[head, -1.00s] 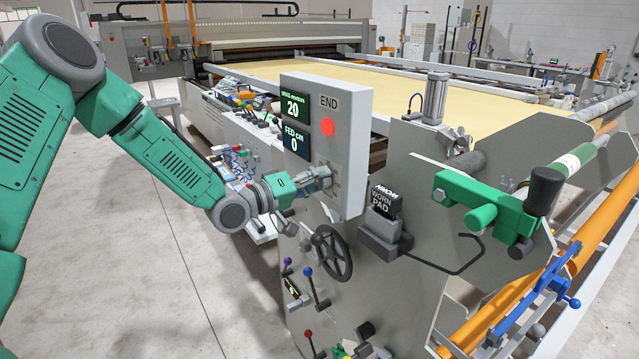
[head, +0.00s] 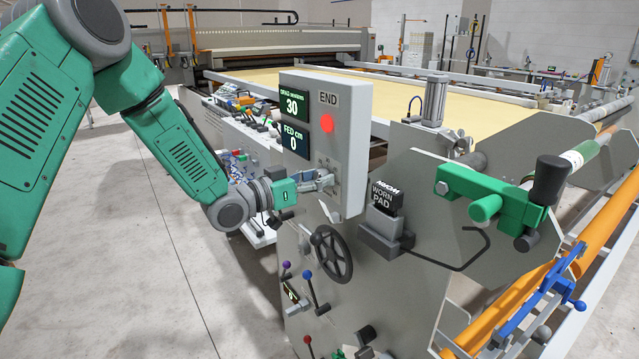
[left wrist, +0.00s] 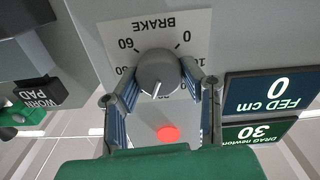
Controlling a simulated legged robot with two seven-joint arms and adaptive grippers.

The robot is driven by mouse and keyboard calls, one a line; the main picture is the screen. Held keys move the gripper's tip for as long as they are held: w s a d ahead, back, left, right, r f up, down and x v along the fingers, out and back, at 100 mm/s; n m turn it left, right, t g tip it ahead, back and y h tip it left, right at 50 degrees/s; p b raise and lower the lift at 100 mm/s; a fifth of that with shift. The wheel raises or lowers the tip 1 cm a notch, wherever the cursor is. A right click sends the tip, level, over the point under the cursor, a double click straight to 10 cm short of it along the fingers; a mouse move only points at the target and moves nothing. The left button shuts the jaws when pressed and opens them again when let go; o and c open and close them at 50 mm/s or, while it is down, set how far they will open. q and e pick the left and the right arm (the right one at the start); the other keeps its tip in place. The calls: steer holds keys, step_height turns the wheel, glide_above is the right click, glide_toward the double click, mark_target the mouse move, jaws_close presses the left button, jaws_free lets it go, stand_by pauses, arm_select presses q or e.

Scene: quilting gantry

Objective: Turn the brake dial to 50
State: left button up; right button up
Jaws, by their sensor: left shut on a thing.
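The brake dial (left wrist: 160,72) is a round dark grey knob with a white pointer line, on a plate marked BRAKE with 0 and 60 legible in the left wrist view. My left gripper (left wrist: 160,85) is shut on the dial, one finger on each side of it. In the head view my left gripper (head: 322,181) reaches the front of the grey control box (head: 343,130), and the dial is mostly hidden there. The drag display (head: 293,105) reads 30 newtons. My right gripper is not in view.
The FED cm display (head: 296,140) reads 0. A red button (head: 327,123) sits under END. Below are a black handwheel (head: 332,254) and several levers. A WORN PAD block (head: 385,197) stands to the right. Clear floor (head: 130,240) lies left.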

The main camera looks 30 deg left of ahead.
arm_select(q)
steer(key=m, duration=0.1)
steer(key=f+m+b, duration=0.1)
steer(key=shift+s+m, duration=0.1)
steer(key=shift+m, duration=0.3)
steer(key=m+b, duration=0.5)
steer(key=m, duration=0.2)
steer(key=shift+d+f, duration=0.1)
steer(key=shift+d, duration=0.05)
steer(key=shift+m+b, duration=1.05)
steer(key=shift+m, duration=0.45)
steer(key=o, duration=1.2)
steer(key=shift+c, duration=0.2)
steer(key=shift+r, duration=0.25)
